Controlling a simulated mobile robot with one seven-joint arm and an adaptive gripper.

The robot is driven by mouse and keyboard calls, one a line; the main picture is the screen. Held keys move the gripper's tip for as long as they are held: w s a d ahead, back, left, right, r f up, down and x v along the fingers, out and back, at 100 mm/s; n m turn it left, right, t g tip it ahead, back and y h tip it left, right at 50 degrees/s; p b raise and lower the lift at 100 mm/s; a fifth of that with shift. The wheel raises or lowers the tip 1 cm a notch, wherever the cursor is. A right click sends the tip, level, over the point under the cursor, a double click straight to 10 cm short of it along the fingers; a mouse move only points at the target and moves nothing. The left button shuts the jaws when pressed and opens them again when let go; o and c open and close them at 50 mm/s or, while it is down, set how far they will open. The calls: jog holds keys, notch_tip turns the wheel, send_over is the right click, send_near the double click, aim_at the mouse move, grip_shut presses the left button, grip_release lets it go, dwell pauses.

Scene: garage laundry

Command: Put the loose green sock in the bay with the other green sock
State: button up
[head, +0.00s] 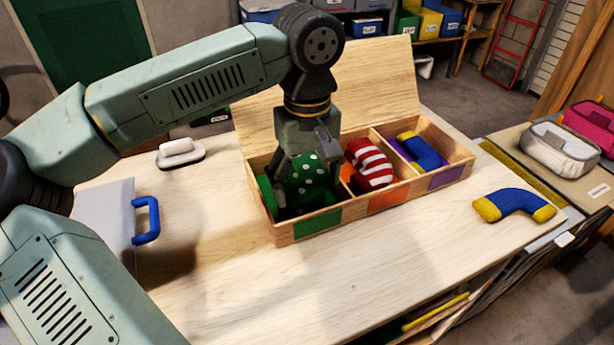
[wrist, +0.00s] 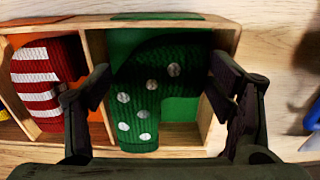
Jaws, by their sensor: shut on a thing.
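The open wooden box (head: 352,212) has three bays in a row, marked green, orange and purple. A green sock with white dots (head: 311,183) is in the green bay at the left end; it also shows in the wrist view (wrist: 140,92). My gripper (head: 300,160) reaches down into this bay and is shut on a green sock, with one finger on either side in the wrist view (wrist: 162,82). More green shows at the bay's left side (head: 267,192), but I cannot tell where one green sock ends and another begins. No green sock lies on the bare table.
A red and white striped sock (head: 370,166) lies in the orange bay, and a blue and yellow sock (head: 420,152) in the purple bay. Another blue and yellow sock (head: 513,205) lies on the table at the right. A white brush-like object (head: 180,153) sits behind left. The front tabletop is clear.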

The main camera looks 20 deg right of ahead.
jog(key=shift+f+b, duration=0.6)
jog(key=o, duration=1.1)
jog(key=shift+r, duration=0.15)
jog(key=shift+r+p, duration=0.35)
jog(key=shift+p, duration=0.1)
notch_tip(320, 180, up, 12)
jog(key=shift+r+b, duration=0.15)
jog(key=shift+b, duration=0.3)
